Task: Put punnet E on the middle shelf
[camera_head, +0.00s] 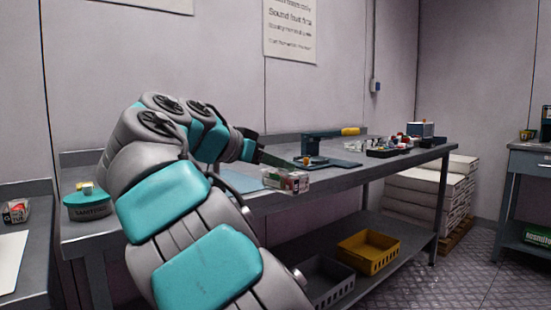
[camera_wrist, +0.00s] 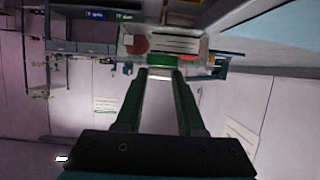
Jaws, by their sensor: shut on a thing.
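My gripper (camera_head: 280,162) reaches out to the right over the front edge of the workbench. Its dark green fingers are shut on a small clear punnet (camera_head: 288,181) with a pale label and red contents. In the wrist view the punnet (camera_wrist: 190,44) sits across the tips of the gripper (camera_wrist: 161,70), with red at its left end. Its letter is too small to read, so I cannot tell that it is punnet E. No shelf clearly shows as the middle shelf.
The metal workbench (camera_head: 391,160) carries a dark green stand (camera_head: 318,148), trays and small goods at its far end. A yellow crate (camera_head: 369,252) and a grey crate (camera_head: 327,280) stand on its lower shelf. White boxes (camera_head: 425,190) are stacked behind.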

